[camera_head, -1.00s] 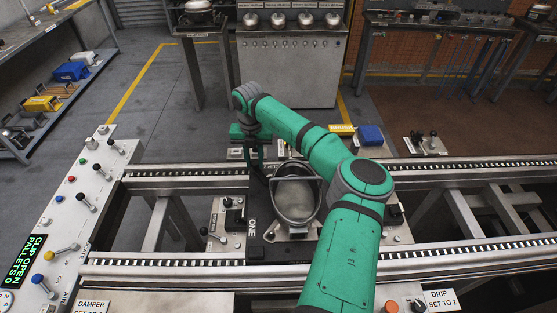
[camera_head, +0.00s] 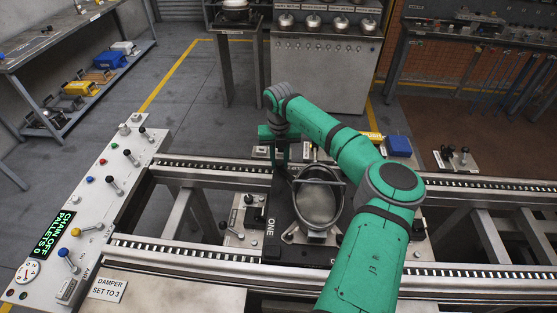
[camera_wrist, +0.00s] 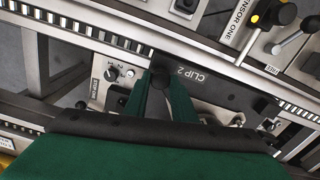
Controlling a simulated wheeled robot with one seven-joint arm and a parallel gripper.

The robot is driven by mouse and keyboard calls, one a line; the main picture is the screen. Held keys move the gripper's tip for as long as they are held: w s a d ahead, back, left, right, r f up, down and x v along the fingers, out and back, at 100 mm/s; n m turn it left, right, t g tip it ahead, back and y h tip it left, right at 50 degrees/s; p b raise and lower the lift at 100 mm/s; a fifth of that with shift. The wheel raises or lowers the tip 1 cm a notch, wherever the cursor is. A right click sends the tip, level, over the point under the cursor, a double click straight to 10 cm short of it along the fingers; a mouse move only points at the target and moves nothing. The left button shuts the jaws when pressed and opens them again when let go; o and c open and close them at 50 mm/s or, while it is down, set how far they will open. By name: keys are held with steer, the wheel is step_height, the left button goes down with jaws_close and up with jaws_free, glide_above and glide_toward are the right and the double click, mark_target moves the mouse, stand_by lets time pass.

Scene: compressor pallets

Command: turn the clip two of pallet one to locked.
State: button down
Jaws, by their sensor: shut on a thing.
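Pallet one (camera_head: 271,238) is a dark plate marked ONE on the rail line, and it carries a silver compressor shell (camera_head: 318,205). My gripper (camera_wrist: 160,83) is at the pallet's far left corner and points down. In the wrist view its two green fingers are closed on a small dark knob, clip two (camera_wrist: 160,76), beside the CLIP 2 label (camera_wrist: 194,76). The fingers hide most of the clip, so I cannot tell its angle. In the head view the clip is hidden behind my gripper (camera_head: 280,160).
A control panel (camera_head: 100,190) with levers and a green display reading CHAIN OFF, PALLETS 0 stands at left. Conveyor rails (camera_head: 190,255) run in front of and behind the pallet. Small lever boxes (camera_head: 242,222) sit close beside it. A blue box (camera_head: 398,146) is beyond the far rail.

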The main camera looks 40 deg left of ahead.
mark_target(279, 163)
steer(key=c, duration=1.5)
jaws_free()
steer(key=shift+a+r, duration=0.15)
steer(key=shift+o, duration=0.2)
step_height(279, 163, up, 11)
steer(key=shift+f, duration=0.2)
